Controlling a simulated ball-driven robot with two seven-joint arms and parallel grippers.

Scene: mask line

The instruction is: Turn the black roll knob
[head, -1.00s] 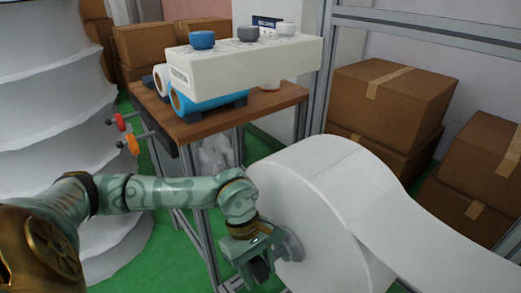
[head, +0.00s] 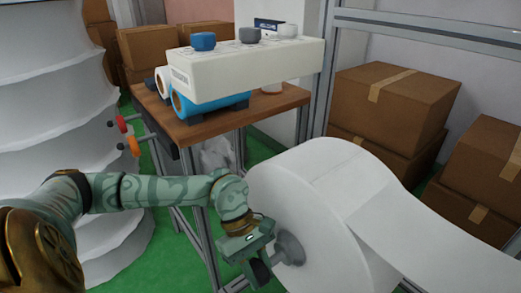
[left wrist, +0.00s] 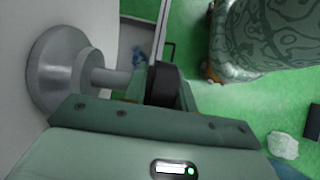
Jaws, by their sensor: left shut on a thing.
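The big white roll (head: 310,240) lies on its side at the front middle, with a grey hub (head: 290,248) on its left face. In the left wrist view the grey hub (left wrist: 62,72) carries a short shaft leading to the black knob (left wrist: 163,85). The black knob (head: 259,272) also shows below my gripper in the head view. My left gripper (head: 257,258) is shut on the black knob at the roll's left side. Its fingers are largely hidden. My right gripper is in neither view.
A wooden table (head: 215,122) behind the roll bears a white machine box (head: 250,70) with blue and grey caps. Red and orange handles (head: 130,147) stick out at its left. Cardboard boxes (head: 390,105) stand at the right. A metal frame post rises behind the roll.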

